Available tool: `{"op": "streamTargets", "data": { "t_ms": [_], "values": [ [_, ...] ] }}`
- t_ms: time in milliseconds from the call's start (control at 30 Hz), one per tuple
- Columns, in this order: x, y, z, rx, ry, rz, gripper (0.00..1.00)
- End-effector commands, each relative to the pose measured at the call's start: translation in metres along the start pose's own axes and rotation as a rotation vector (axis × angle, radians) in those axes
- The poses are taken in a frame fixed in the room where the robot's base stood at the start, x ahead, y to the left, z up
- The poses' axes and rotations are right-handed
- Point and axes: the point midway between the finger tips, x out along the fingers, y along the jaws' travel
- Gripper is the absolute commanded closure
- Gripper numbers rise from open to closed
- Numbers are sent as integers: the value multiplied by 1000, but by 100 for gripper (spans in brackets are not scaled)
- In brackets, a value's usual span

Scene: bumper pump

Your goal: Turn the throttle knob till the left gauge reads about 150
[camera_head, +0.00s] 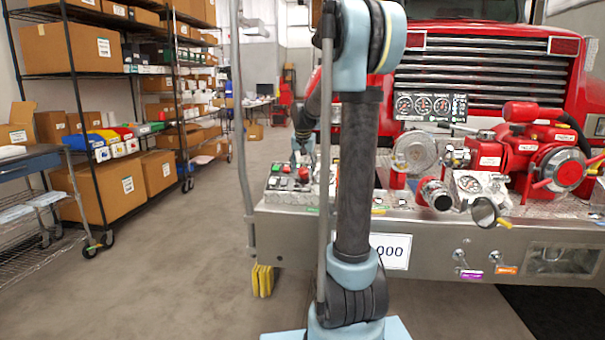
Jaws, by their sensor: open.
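The gauge panel (430,107) stands on the truck's bumper deck, right of my arm. It has several round dials, and the left gauge (404,106) is too small to read. A control box (287,188) with red, green and dark knobs or buttons sits at the deck's left end. I cannot tell which of these is the throttle knob. My gripper (302,160) is open, small in the picture, just above the back of the control box. I cannot tell whether its fingers touch a knob. My arm hides the box's right side.
A red pump (510,150) with valves, a pipe outlet (436,194) and hand wheels fills the bumper deck (400,226) to the right. The red truck grille (480,65) stands behind. Shelves with cardboard boxes (62,50) line the left. The floor between is clear.

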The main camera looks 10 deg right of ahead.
Motion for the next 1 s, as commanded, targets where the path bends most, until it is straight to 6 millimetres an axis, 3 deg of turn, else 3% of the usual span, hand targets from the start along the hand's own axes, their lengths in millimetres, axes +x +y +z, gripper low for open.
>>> {"op": "streamTargets", "data": {
  "t_ms": [300,500,1000],
  "values": [
    [-61,0,0,-1,-1,0,44],
    [-85,-1,0,-1,-1,0,44],
    [-94,0,0,-1,-1,0,44]
  ]
}}
